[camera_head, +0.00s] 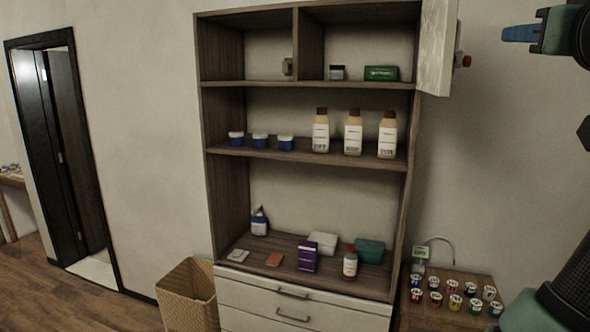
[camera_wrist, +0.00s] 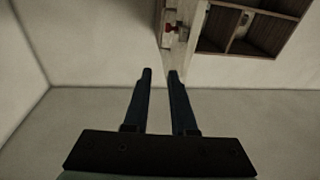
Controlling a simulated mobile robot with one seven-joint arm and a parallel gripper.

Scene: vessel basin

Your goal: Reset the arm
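My gripper (camera_head: 520,33) shows at the upper right of the head view, its blue fingers pointing left beside the cabinet's opened door. In the wrist view my gripper (camera_wrist: 160,74) has its two dark fingers apart, with nothing between them. It looks open and empty. My arm runs down the right edge of the head view, partly cut off. The white cabinet door (camera_head: 438,45) stands swung open at the top right of the shelf unit, with a red knob (camera_head: 466,61) on it. The door also shows beyond my fingertips in the wrist view (camera_wrist: 183,45).
The wooden shelf unit (camera_head: 310,87) holds bottles (camera_head: 353,133), jars (camera_head: 260,141) and boxes (camera_head: 308,256). A low wooden stand (camera_head: 445,318) with several small pots is at the lower right. A woven basket (camera_head: 187,293) stands left of the drawers. Floor at left is clear.

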